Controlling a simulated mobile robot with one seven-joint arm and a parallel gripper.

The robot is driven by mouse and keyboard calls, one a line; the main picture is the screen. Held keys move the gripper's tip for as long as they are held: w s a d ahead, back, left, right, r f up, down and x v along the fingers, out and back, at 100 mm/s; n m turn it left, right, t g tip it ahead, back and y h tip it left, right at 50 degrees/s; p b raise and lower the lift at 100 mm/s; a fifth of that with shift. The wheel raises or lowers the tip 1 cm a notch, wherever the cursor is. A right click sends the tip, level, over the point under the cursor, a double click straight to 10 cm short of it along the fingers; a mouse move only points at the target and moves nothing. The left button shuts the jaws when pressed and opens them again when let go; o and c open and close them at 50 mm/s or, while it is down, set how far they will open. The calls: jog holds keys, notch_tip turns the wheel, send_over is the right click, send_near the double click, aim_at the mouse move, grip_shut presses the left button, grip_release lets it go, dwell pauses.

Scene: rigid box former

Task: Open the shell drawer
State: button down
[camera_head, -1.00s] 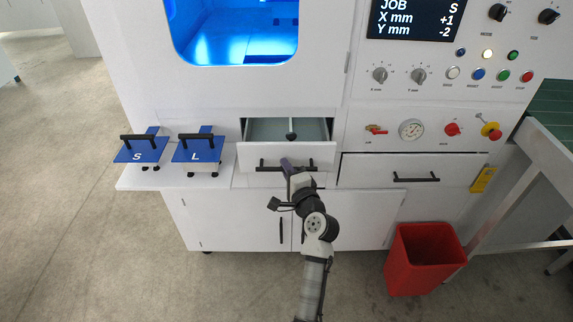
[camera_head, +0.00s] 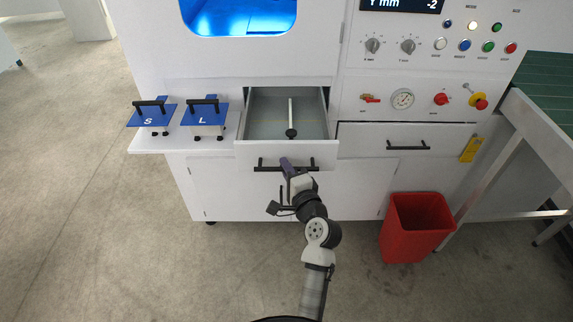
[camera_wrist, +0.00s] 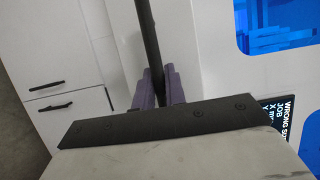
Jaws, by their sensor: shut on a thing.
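The open drawer (camera_head: 262,154) is white with a black bar handle (camera_head: 270,168) and stands well out of the machine front. Inside its grey tray lies a thin pale rod with a dark round end (camera_head: 291,120). My gripper (camera_head: 287,165) is at the drawer handle, right of its middle. In the wrist view the purple fingers (camera_wrist: 158,88) are closed on the black bar handle (camera_wrist: 148,40), one on each side. The drawer's inside does not show in the wrist view.
A shut drawer (camera_head: 380,140) with a black handle is to the right. Two blue plates marked S (camera_head: 148,121) and L (camera_head: 205,117) sit on the left ledge. A red bin (camera_head: 414,215) stands on the floor at right, beside a green-topped table (camera_head: 545,95).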

jog(key=shift+s, duration=0.1)
jog(key=c, duration=1.5)
grip_release()
jog(key=shift+o, duration=0.2)
jog(key=shift+s, duration=0.15)
